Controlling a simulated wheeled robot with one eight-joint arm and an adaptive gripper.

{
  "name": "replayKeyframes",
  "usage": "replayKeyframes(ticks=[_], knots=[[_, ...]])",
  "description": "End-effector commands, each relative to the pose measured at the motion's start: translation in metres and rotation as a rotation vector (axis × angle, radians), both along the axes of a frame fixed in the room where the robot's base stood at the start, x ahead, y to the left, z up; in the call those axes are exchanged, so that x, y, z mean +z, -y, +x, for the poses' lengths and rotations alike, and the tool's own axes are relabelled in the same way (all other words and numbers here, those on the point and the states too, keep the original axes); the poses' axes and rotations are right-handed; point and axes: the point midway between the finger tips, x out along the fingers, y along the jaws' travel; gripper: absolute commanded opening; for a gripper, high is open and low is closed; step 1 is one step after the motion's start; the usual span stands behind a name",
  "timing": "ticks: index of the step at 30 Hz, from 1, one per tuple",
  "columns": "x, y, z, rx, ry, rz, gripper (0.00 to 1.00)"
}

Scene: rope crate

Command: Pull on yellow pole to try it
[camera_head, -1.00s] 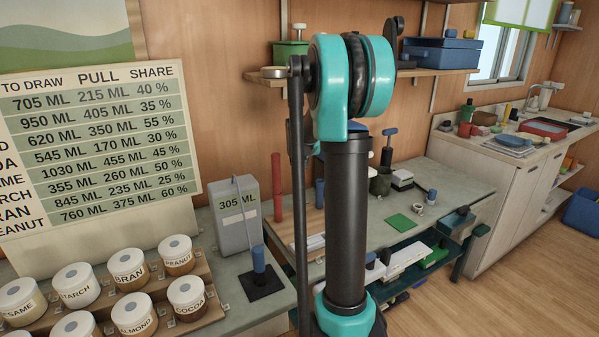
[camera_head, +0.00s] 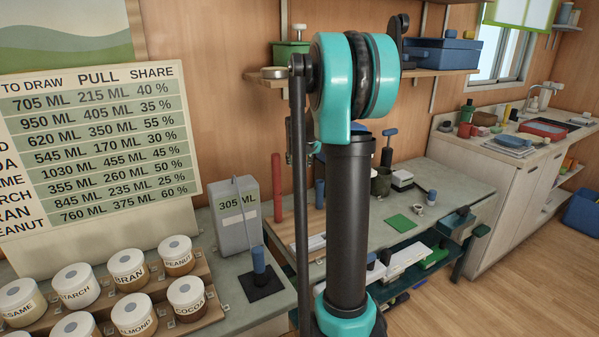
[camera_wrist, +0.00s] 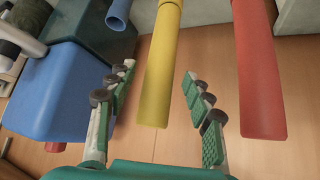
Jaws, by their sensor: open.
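The yellow pole (camera_wrist: 158,90) shows in the wrist view, running from the top edge down to a blunt free end near the middle. My gripper (camera_wrist: 159,77) is open, with one green-padded finger on each side of the pole. A gap shows between the pole and each finger, and nothing is gripped. In the head view I cannot make out the yellow pole or the gripper's fingers; my arm blocks part of the bench.
In the wrist view a red pole (camera_wrist: 258,75) is close on the right, a blue block (camera_wrist: 62,95) on the left and a blue cylinder (camera_wrist: 118,14) above. The head view shows a bench (camera_head: 455,187), a grey canister (camera_head: 235,222) and several labelled jars (camera_head: 127,268).

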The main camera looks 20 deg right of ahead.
Motion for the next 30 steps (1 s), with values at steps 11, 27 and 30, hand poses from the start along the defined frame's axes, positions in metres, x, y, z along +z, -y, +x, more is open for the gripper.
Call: replayKeyframes(ticks=[11,27,30], knots=[[0.052,-0.015,-0.043,0.002,0.000,-0.001,0.52],[0.072,-0.027,-0.074,0.009,-0.011,0.001,0.52],[0.050,-0.041,-0.101,0.035,-0.041,0.007,0.52]])
